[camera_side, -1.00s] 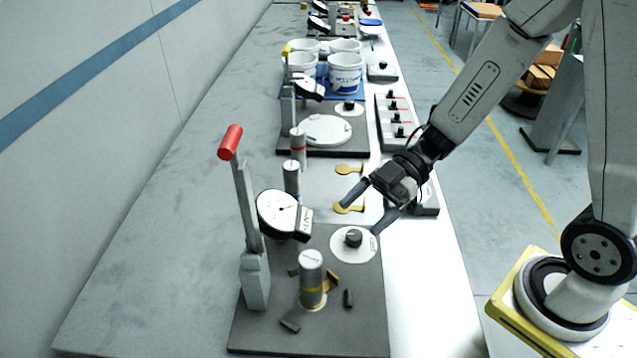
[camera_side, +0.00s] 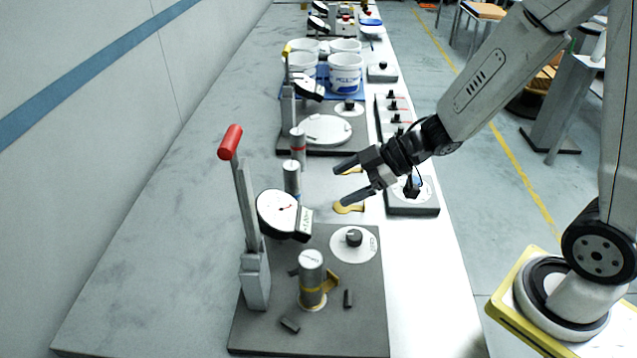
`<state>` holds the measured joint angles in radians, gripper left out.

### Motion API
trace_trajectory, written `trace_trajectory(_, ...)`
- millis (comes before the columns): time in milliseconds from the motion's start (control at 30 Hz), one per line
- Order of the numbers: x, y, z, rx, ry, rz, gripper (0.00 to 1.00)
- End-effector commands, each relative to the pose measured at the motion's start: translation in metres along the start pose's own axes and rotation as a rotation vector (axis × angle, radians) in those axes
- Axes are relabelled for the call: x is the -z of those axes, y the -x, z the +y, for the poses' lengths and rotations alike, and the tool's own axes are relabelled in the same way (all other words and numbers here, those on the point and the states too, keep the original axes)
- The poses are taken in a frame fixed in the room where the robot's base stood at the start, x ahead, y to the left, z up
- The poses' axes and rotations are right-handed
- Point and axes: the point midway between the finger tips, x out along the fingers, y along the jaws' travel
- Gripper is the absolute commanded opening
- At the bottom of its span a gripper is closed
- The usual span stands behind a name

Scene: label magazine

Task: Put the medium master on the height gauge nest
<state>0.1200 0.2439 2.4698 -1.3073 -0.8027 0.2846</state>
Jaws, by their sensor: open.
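A grey cylinder with a yellow band (camera_side: 312,280) stands upright among the small dark blocks on the near gauge's dark base plate (camera_side: 360,320), at the height gauge nest. Two more upright cylinders stand behind the gauge: one with a dark look (camera_side: 292,180) and one with a red band (camera_side: 298,148). No labels show which is the medium master. The near dial gauge (camera_side: 278,212) sits above and left of the yellow-banded cylinder. My gripper (camera_side: 341,184) is open and empty, behind the near plate and right of the two rear cylinders, apart from all of them.
A lever with a red handle (camera_side: 230,142) rises at the plate's left. A dial knob (camera_side: 354,238) is at its back right. Yellow flat pieces (camera_side: 348,208) lie below my gripper. White buckets (camera_side: 345,75) and another gauge plate stand farther back. The left tabletop is clear.

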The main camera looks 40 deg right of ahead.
Motion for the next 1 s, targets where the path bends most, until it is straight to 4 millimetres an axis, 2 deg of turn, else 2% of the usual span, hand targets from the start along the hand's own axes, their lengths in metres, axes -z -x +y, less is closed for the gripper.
trace_trajectory(200,-0.021,0.013,0.034,-0.247,-0.132,-0.181,0.90)
trace_trajectory(433,-0.049,0.037,0.043,-0.423,-0.337,-0.384,0.90)
trace_trajectory(567,-0.064,0.052,0.035,-0.477,-0.476,-0.497,0.90)
trace_trajectory(700,-0.076,0.066,0.016,-0.496,-0.641,-0.609,0.90)
trace_trajectory(1000,-0.083,0.079,-0.025,-0.447,-0.896,-0.749,0.90)
